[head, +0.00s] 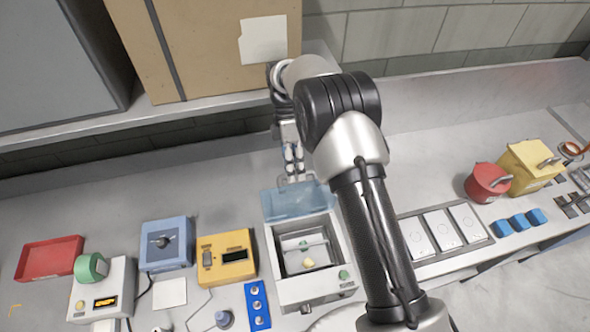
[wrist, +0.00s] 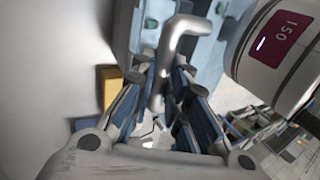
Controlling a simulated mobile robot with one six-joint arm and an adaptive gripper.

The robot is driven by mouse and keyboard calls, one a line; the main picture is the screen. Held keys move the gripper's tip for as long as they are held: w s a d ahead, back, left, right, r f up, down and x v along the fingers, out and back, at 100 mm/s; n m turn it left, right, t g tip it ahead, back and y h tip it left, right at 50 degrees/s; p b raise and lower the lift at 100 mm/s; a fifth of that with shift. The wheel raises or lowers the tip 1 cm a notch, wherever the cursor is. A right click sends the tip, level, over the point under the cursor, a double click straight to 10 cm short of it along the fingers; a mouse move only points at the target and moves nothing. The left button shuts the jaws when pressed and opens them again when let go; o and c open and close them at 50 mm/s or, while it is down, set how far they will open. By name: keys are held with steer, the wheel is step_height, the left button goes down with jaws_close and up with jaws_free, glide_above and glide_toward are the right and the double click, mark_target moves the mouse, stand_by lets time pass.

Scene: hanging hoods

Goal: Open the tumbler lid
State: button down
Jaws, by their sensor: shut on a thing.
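The tumbler (head: 270,290) is a light grey box on the bench, with an open-topped cavity holding a small yellow piece (head: 308,262). Its translucent blue lid (head: 298,203) is raised at the back edge, leaving the cavity uncovered. My gripper (head: 293,172) is behind and above the lid, at its far edge. In the wrist view, my gripper (wrist: 160,85) has its fingers on either side of a grey bent handle (wrist: 180,28) and is shut on it. The blue lid (wrist: 208,60) shows behind the handle. The finger contact is partly hidden in the head view.
Left of the tumbler are a yellow box (head: 226,272), a blue box (head: 165,254) and a red tray (head: 48,258). White panels (head: 441,230), a red container (head: 488,184) and a yellow container (head: 532,165) stand to the right. A cardboard box (head: 205,60) is on the shelf behind.

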steer(key=shift+s+f, duration=0.15)
steer(key=shift+f, duration=0.25)
steer(key=c, duration=2)
jaws_free()
steer(key=shift+o, duration=2.2)
steer(key=shift+r, duration=0.15)
steer(key=shift+r, duration=0.1)
step_height(320, 180, up, 10)
